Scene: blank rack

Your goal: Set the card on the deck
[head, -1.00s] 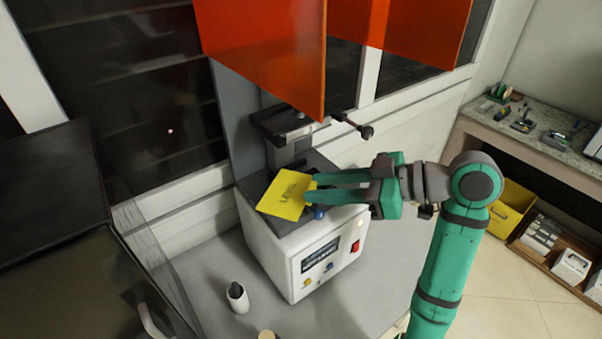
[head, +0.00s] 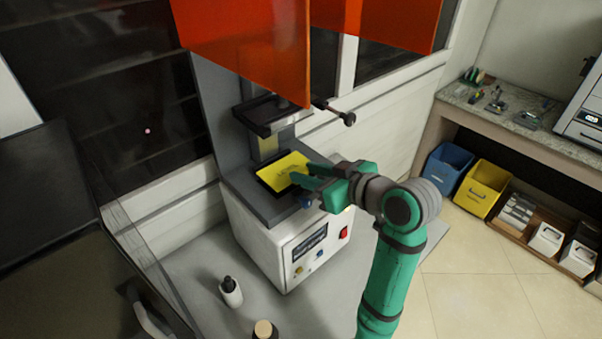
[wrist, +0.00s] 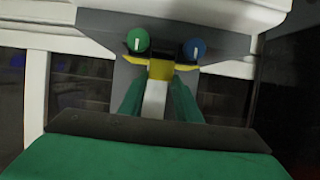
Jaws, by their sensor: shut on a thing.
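The yellow card (head: 283,171) has dark print on it and lies flat over the black deck (head: 263,185) on top of the white machine (head: 270,243). My gripper (head: 299,177) is shut on the card's near right edge. I cannot tell whether the card touches the deck or hovers just above it. In the wrist view, my green fingers (wrist: 158,90) reach forward to a yellow strip of the card (wrist: 160,69), between a green knob (wrist: 138,40) and a blue knob (wrist: 194,49).
An orange shield (head: 245,45) hangs above the machine, and a dark clamp head (head: 268,114) with a side handle stands behind the deck. A white bottle (head: 231,291) stands in front. A blue bin (head: 447,168) and a yellow bin (head: 481,188) sit under the right bench.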

